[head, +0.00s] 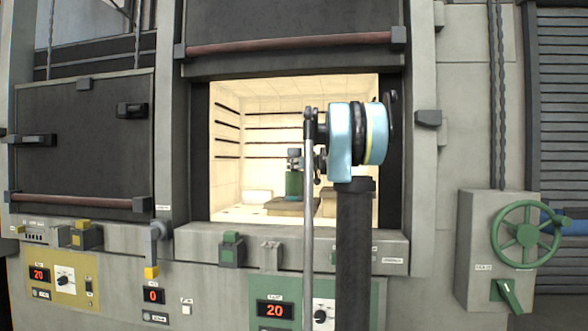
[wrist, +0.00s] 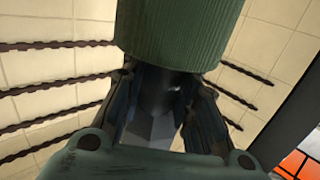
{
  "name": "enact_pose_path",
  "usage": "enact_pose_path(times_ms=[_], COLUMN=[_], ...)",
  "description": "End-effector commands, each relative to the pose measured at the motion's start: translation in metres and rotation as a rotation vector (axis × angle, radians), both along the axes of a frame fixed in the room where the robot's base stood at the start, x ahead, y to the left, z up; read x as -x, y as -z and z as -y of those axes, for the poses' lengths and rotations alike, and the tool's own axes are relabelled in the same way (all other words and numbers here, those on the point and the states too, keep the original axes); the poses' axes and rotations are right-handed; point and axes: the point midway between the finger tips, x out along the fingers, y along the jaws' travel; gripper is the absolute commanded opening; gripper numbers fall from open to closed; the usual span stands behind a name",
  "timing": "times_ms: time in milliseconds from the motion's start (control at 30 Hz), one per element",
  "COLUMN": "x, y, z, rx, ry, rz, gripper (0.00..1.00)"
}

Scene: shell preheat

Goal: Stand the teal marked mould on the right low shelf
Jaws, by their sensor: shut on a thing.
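The teal mould (head: 294,185) is a dark green-teal ribbed cylinder inside the bright furnace chamber. It looks upright in the head view, just above or touching a low shelf block (head: 290,206); I cannot tell which. In the wrist view the mould (wrist: 180,35) fills the top middle, between the finger ends. My gripper (wrist: 165,85) is shut on it; the gripper also shows small in the head view (head: 295,163). The right low shelf (head: 328,204) is partly hidden behind my arm. No mark on the mould can be made out.
A low white block (head: 257,197) lies on the chamber floor at left. Dark wavy rods (head: 228,127) line the chamber walls. The raised door (head: 290,25) hangs above the opening, and a sill (head: 195,244) runs below. A closed dark door (head: 82,140) is at left.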

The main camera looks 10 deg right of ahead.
Motion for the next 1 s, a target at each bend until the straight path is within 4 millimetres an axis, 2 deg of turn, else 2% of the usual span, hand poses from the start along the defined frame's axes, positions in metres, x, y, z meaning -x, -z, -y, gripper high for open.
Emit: enact_pose_path(times_ms=[200,233,300,733,867,1000], x=[0.000,0.000,0.000,0.002,0.016,0.039], y=[0.002,0.002,0.002,-0.001,-0.001,-0.003], z=[0.000,0.000,0.000,0.003,0.010,0.022], rx=[0.000,0.000,0.000,0.000,0.000,0.000], ry=[0.000,0.000,0.000,0.002,0.003,0.004], rz=[0.000,0.000,0.000,0.000,0.000,0.000], gripper=[0.00,0.34,0.48,0.48,0.48,0.48])
